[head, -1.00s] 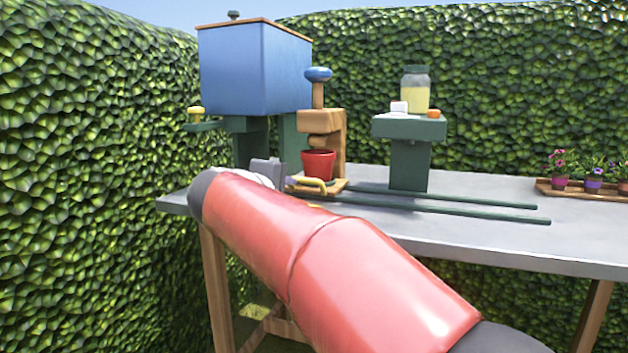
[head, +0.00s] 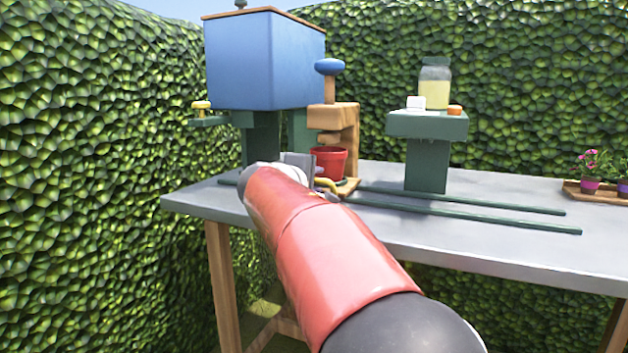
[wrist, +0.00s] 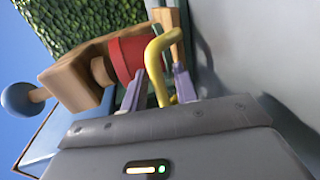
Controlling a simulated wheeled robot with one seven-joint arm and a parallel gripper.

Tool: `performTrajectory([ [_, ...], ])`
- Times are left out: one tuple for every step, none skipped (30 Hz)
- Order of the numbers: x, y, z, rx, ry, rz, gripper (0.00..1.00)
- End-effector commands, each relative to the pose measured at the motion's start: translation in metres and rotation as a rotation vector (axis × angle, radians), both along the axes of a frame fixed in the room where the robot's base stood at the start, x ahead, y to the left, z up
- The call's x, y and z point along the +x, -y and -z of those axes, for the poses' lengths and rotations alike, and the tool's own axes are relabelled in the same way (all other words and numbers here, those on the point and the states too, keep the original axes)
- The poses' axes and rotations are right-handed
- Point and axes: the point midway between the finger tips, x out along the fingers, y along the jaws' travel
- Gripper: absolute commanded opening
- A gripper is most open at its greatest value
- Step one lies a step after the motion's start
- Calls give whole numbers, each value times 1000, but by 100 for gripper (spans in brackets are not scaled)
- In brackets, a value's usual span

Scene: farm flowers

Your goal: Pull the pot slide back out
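The pot slide is a small wooden plate (head: 346,187) on dark green rails, carrying a red pot (head: 329,162). The pot stands under the wooden press (head: 340,118) with its blue knob. The slide's yellow handle (wrist: 157,68) is a bent bar, partly hidden by my gripper in the head view. My gripper (wrist: 158,88) is at the handle, its fingers apart on either side of the bar. Small gaps seem to show between fingers and bar. The red pot (wrist: 127,55) shows just beyond the fingers in the wrist view.
The green rails (head: 470,215) run right along the grey table (head: 500,250), clear of objects. A green stand (head: 428,125) with a jar (head: 435,82) is behind them. A blue tank (head: 265,62) stands at left, potted flowers (head: 590,172) at far right.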

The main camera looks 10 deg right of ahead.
Motion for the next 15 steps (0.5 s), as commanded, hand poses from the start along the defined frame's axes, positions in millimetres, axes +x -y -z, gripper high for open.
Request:
performTrajectory([
  [0,0,0,0,0,0,30],
  [0,0,0,0,0,0,30],
  [0,0,0,0,0,-1,30],
  [0,0,0,0,0,-1,30],
  [0,0,0,0,0,-1,30],
  [0,0,0,0,0,-1,28],
  [0,0,0,0,0,-1,24],
  [0,0,0,0,0,-1,20],
  [0,0,0,1,1,-1,15],
  [0,0,0,1,1,-1,11],
  [0,0,0,1,1,-1,7],
  [0,0,0,1,1,-1,2],
  [0,0,0,1,1,-1,0],
  [0,0,0,0,0,-1,0],
  [0,0,0,1,1,-1,0],
])
